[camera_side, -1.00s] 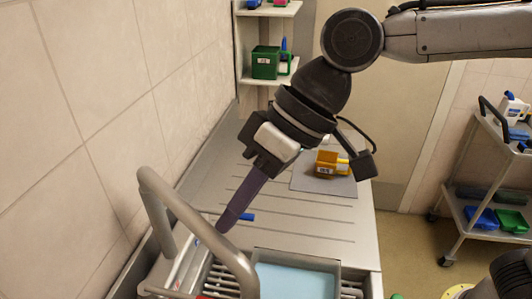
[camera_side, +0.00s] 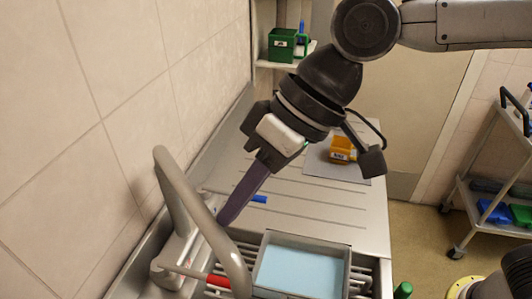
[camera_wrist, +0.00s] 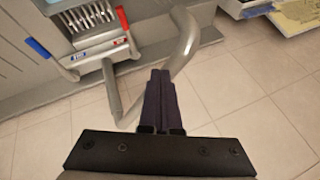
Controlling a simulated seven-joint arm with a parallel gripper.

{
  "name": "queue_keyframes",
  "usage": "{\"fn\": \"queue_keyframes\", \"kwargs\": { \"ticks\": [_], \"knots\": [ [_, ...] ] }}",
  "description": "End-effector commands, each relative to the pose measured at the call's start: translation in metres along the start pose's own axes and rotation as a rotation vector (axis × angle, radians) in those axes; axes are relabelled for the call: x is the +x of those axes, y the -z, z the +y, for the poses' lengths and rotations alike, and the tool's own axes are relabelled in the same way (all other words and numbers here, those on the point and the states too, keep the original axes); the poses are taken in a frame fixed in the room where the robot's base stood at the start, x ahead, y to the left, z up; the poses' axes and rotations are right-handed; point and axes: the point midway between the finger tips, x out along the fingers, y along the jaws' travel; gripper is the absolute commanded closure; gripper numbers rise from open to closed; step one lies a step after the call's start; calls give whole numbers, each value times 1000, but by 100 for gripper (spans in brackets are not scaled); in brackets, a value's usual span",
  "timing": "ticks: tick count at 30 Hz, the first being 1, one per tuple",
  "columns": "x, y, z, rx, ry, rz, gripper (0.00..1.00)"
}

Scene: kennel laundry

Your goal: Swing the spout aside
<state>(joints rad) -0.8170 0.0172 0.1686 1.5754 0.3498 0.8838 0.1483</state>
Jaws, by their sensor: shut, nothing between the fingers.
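The spout (camera_side: 205,215) is a bent grey tube arching from a grey tap body (camera_side: 170,265) beside the tiled wall. In the wrist view the spout (camera_wrist: 186,40) curves up to the right, and the tap body (camera_wrist: 98,55) has a red and a blue handle. The red handle (camera_side: 218,281) and blue handle (camera_side: 258,199) also show in the side view. My gripper (camera_side: 226,216) has dark purple fingers, shut and empty, pointing down at the spout. In the wrist view its tips (camera_wrist: 160,74) are just left of the tube. I cannot tell whether they touch it.
A grey basin (camera_side: 347,262) with a light blue inside sits at the front on slatted racking. A trolley (camera_side: 470,212) stands at the right.

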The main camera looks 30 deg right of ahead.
Motion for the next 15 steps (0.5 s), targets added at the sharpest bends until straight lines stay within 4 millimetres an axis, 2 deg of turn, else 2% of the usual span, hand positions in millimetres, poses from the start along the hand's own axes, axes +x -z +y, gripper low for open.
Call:
{"fn": "queue_keyframes", "kwargs": {
  "ticks": [7, 15],
  "knots": [
    [-30, -8, 30, 5, -3, 7, 100],
    [-89, -13, 17, -1, 0, 10, 100]
  ]
}}
